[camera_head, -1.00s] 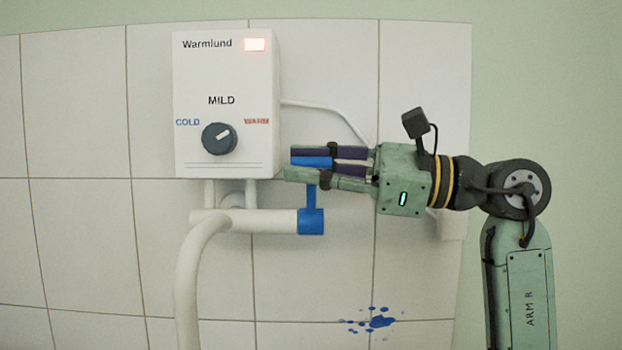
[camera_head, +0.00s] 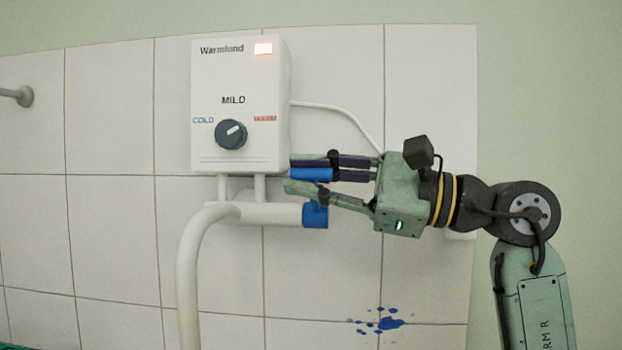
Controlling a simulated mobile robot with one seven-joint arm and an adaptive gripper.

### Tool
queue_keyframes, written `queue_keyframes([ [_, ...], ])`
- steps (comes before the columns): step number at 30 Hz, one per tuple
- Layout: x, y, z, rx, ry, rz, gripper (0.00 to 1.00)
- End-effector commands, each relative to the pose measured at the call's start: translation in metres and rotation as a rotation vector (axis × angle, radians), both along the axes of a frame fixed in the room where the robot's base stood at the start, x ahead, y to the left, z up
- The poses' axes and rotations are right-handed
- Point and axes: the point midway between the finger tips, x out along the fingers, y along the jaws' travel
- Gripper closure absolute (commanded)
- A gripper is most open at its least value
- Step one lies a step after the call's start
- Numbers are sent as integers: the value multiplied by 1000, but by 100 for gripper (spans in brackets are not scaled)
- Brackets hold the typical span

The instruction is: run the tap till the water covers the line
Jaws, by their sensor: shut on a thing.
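The blue tap handle (camera_head: 311,174) is a short bar above the blue hub (camera_head: 314,215) at the right end of the white tap pipe (camera_head: 265,213). My gripper (camera_head: 290,173) comes in from the right and is shut on the handle, one finger above it and one below. The lower finger slants and hides most of the stem between handle and hub. The spout (camera_head: 187,270) curves down out of the bottom of the picture. Its outlet, any water and the line are out of view.
A cable (camera_head: 345,112) runs behind my gripper. Blue paint splashes (camera_head: 390,323) mark the tiles. A wall fitting (camera_head: 24,96) is at far left.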

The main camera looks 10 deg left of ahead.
Motion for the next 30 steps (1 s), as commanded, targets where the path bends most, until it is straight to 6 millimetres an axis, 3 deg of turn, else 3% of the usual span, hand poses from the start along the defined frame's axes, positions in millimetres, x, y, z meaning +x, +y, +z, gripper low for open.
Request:
queue_keyframes([
  [5,2,-4,2,11,1,-7,100],
  [6,2,-4,2,12,1,-8,81],
  [12,1,-2,1,7,1,-4,67],
  [23,0,-5,0,4,2,-3,67],
  [30,-4,-45,-5,6,3,-6,67],
])
